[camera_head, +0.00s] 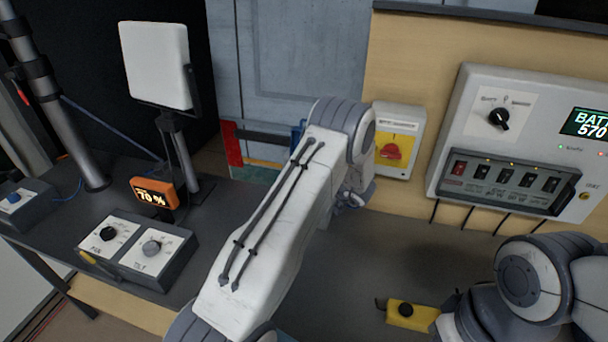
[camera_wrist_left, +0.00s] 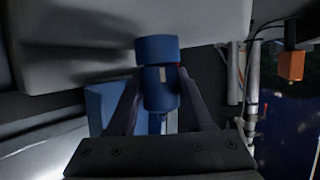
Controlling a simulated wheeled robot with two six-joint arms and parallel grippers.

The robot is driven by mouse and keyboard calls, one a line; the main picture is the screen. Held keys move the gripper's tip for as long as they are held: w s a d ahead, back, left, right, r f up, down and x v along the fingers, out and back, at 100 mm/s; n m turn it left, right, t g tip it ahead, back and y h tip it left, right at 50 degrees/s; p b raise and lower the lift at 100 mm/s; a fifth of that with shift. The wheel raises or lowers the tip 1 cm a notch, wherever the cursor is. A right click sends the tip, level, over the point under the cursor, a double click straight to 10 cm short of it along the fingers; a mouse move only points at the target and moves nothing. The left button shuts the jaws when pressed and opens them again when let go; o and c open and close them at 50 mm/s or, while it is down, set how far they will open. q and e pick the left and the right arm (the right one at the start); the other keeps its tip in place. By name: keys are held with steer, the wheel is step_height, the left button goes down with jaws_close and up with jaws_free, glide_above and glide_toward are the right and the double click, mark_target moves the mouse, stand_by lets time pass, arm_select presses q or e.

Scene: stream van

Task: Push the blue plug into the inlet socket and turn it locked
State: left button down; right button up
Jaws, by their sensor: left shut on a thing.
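In the left wrist view my left gripper (camera_wrist_left: 160,92) is shut on the blue plug (camera_wrist_left: 160,92), one dark finger on each side of it. The plug has a small pale mark on its side. A wider blue round piece (camera_wrist_left: 157,48) sits in line directly beyond it, against a pale surface. I cannot tell whether this piece is the inlet socket or part of the plug, nor how deep the plug sits. In the head view my left arm hides the plug and most of the gripper. My right arm shows at lower right, its jaws out of sight.
A yellow box with a red rotary switch (camera_head: 392,152) and a grey battery panel (camera_head: 515,150) are on the wall at right. A yellow box with a black knob (camera_head: 407,313) lies on the dark counter. The pan and tilt box (camera_head: 170,262) stands at left.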

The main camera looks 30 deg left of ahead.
arm_select(q)
steer(key=shift+c, duration=1.1)
jaws_free()
steer(key=b+v, duration=0.1)
steer(key=v, duration=0.9)
steer(key=shift+d+r+b, duration=0.1)
steer(key=shift+d+b, duration=0.1)
steer(key=shift+b, duration=0.15)
steer(key=shift+s, duration=0.1)
